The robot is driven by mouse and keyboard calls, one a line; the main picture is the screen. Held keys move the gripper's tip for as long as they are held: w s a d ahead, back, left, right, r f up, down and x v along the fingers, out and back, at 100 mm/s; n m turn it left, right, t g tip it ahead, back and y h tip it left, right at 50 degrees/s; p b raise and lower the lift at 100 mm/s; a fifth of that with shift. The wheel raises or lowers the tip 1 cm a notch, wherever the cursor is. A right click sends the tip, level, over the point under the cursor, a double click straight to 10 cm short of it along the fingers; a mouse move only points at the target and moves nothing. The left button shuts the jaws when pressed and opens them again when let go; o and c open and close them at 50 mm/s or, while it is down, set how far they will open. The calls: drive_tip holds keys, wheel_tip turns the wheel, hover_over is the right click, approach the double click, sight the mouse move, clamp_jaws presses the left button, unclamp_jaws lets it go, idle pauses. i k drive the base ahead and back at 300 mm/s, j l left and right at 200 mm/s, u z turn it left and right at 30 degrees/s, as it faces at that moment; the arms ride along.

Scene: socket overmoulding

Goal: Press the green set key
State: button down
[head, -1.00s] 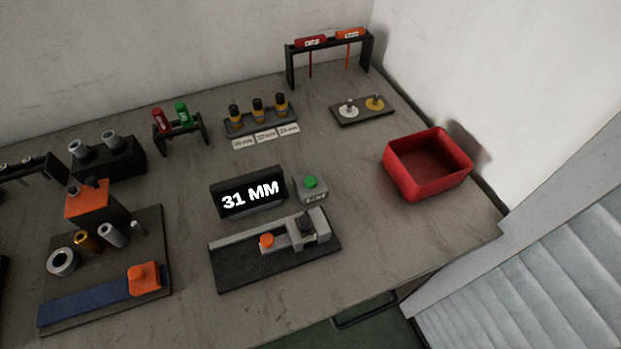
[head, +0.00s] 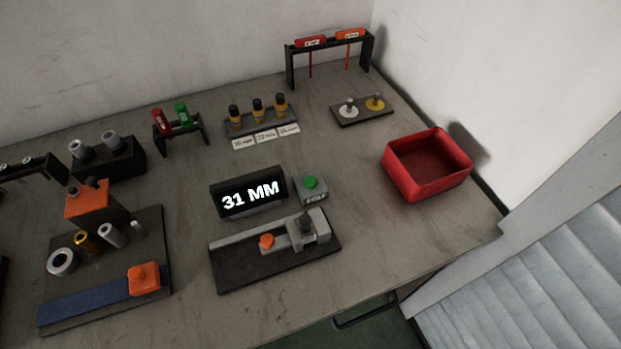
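The green set key (head: 311,182) is a round green button on top of a small grey box (head: 313,195) with a label on its front. The box stands on the table just right of a black display (head: 249,193) that reads "31 MM". In front of both is a dark plate (head: 276,265) carrying a grey slide with an orange knob (head: 267,241) and a grey block (head: 302,229). My gripper and arm do not show in the head view.
A red bin (head: 428,165) stands at the right. Behind are a rack of black-and-yellow pieces (head: 259,117), a small stand with red and green handles (head: 180,126), and a tool frame (head: 330,55). A fixture with orange blocks (head: 144,279) is at the left.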

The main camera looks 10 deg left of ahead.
sight(310, 181)
drive_tip(key=k+j+z, duration=0.15)
drive_tip(key=j, duration=1.6)
drive_tip(key=i, duration=0.05)
